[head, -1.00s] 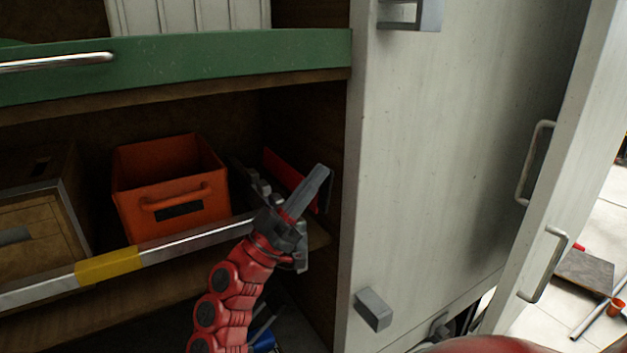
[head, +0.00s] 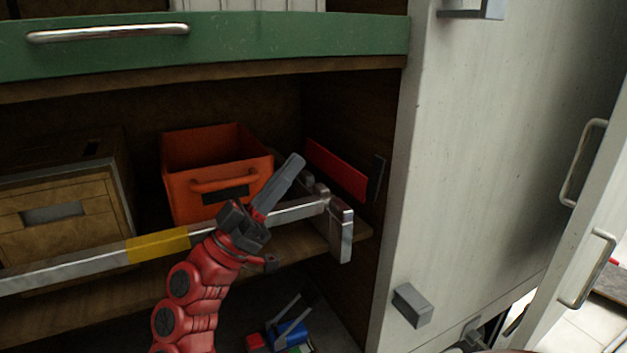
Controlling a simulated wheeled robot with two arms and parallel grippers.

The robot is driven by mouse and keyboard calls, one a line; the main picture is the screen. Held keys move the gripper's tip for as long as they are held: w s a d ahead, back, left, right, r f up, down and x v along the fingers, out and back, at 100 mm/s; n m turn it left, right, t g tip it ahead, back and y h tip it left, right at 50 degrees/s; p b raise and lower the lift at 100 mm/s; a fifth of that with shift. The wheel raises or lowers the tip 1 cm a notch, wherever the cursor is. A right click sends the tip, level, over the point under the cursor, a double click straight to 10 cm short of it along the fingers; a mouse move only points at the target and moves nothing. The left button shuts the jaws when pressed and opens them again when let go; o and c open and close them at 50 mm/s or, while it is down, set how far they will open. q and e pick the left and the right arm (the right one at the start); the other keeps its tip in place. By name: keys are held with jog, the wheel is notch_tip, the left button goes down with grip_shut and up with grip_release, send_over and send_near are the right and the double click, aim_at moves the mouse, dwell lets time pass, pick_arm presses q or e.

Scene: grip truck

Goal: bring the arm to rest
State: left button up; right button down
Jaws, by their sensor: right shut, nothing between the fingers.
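My right arm (head: 192,292) is red and comes up from the bottom of the head view. Its gripper (head: 290,168) is grey, shut and empty, pointing up and to the right. It is in front of the shelf, before the right side of the orange bin and near the metal rail. The fingers overlap the bin's right edge in the picture; I cannot tell the exact gap. My left gripper is not in the view.
The orange bin (head: 190,190) and a wooden crate (head: 60,215) stand on the shelf behind a metal rail (head: 80,265) with a latch (head: 341,235). A red panel (head: 335,170) is on the right wall. A green drawer (head: 300,35) is above. White doors (head: 480,150) stand at right.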

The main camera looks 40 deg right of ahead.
jog(key=shift+s+a, duration=0.1)
dwell(0.3)
jog(key=shift+a, duration=0.1)
